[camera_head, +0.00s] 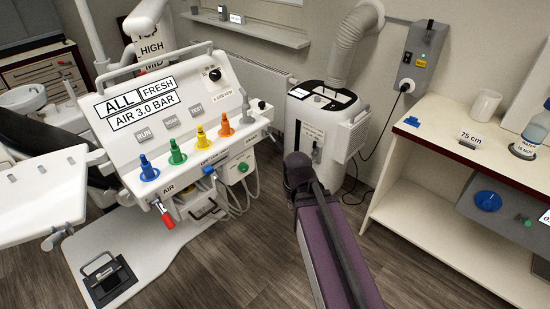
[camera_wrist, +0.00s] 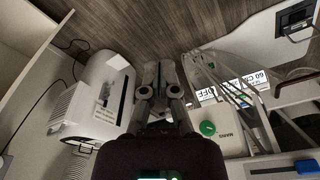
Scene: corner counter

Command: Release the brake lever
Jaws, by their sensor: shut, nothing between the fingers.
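No part is legibly marked as the brake lever. A red-ended lever (camera_head: 166,218) sticks out under the front edge of the white dental console (camera_head: 140,120), beside the AIR label. A dark upright lever or slot (camera_head: 316,152) shows on the front of the white floor unit (camera_head: 325,115). My gripper (camera_wrist: 158,68) is shut and empty in the wrist view, pointing towards the floor between the floor unit (camera_wrist: 100,95) and the console side. It touches neither. In the head view my arm hides the fingers.
Coloured knobs line the console. A green knob (camera_wrist: 208,128) on a white box is close right of my gripper in the wrist view. A shelf counter (camera_head: 430,130) stands at right. Floor between is clear.

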